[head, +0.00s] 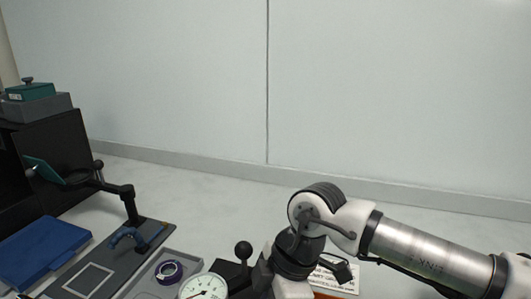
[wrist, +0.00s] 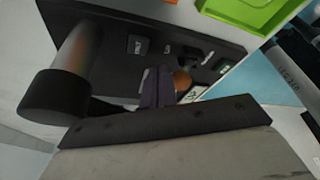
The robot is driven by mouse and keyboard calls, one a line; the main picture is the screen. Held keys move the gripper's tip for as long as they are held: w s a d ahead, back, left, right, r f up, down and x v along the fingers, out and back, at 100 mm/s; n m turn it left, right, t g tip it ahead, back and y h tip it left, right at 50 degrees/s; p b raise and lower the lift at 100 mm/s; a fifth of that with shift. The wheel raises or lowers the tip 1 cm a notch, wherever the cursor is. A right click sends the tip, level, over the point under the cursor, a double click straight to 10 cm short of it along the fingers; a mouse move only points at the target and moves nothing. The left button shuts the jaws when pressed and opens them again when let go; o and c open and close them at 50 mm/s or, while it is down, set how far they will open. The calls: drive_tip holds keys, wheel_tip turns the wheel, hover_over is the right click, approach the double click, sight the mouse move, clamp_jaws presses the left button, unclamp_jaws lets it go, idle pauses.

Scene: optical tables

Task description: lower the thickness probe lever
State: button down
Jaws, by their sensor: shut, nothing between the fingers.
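The thickness probe shows in the head view at the bottom edge, with a white round dial (head: 204,288) cut off by the frame. A lever with a black ball knob (head: 243,250) stands upright just right of the dial. My arm's wrist is just right of the knob, with a visible gap between them. My gripper's tips are out of the head view. In the wrist view my gripper (wrist: 158,74) appears as two dark fingers close together, shut and empty, over a dark panel. I cannot make out the lever for certain in the wrist view.
Left of the dial lie a grey tray with a purple ring (head: 169,270), a dark board with a blue-handled tool (head: 130,236), and a blue case (head: 42,249). A printed card (head: 340,275) lies behind my wrist. The wrist view shows a grey black-ended cylinder (wrist: 72,65) and green tray (wrist: 250,10).

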drive_tip(key=shift+s+a, duration=0.25)
drive_tip(key=shift+s, duration=0.45)
drive_tip(key=shift+s+a, duration=0.2)
drive_tip(key=shift+s, duration=0.55)
drive_tip(key=shift+w+d+r+p, duration=0.1)
drive_tip(key=shift+w+r+p, duration=0.1)
drive_tip(key=shift+r+p, duration=0.7)
drive_tip(key=shift+w+r+p, duration=0.2)
drive_tip(key=shift+r+p, duration=0.15)
drive_tip(key=shift+r, duration=1.1)
drive_tip(key=shift+w+d+r+p, duration=0.1)
drive_tip(key=shift+w+r+p, duration=0.1)
drive_tip(key=shift+r+p, duration=0.7)
drive_tip(key=shift+r+b, duration=0.25)
drive_tip(key=shift+b, duration=0.05)
